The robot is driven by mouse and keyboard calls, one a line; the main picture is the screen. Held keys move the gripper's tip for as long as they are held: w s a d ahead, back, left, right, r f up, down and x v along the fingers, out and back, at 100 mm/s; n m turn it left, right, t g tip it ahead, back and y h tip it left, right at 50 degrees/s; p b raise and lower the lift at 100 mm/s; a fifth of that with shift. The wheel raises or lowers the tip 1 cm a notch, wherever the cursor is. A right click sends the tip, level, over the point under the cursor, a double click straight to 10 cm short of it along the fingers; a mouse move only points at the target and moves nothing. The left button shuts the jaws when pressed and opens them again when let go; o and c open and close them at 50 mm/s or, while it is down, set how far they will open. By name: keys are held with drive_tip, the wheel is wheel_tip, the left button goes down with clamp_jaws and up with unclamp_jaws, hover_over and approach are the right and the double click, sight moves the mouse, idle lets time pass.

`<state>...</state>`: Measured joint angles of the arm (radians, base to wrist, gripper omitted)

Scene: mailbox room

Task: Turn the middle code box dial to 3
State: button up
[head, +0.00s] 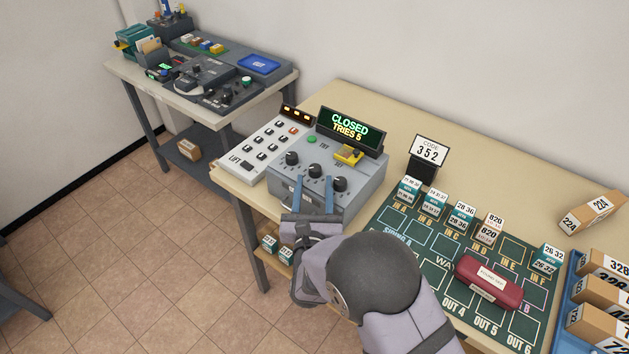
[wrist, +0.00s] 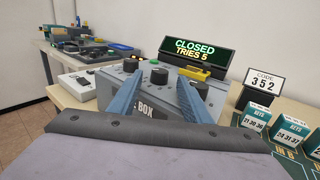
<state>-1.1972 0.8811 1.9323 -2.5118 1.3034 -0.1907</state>
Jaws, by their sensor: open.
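The grey code box (head: 350,194) stands on the table with three black dials in a row on its top. The middle dial (head: 315,171) lies between the left dial (head: 292,158) and the right dial (head: 340,184). My gripper (head: 315,180) is open, its two blue fingers near the front of the box, one to each side of the middle dial's line. In the wrist view the middle dial (wrist: 158,75) shows between the fingers, beyond their tips or level with them; I cannot tell if they touch it. The dial's number is too small to read. The display (head: 350,128) reads CLOSED, TRIES 5.
A code card (head: 428,151) reads 352. A yellow switch (head: 348,154) and green button (head: 311,139) sit behind the dials. A lift keypad (head: 262,150) stands left; a green mat (head: 405,250) with small boxes and a red case (head: 488,283) lies right.

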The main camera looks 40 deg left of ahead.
drive_tip(key=shift+b+v, duration=0.5)
drive_tip(key=shift+v, duration=1.55)
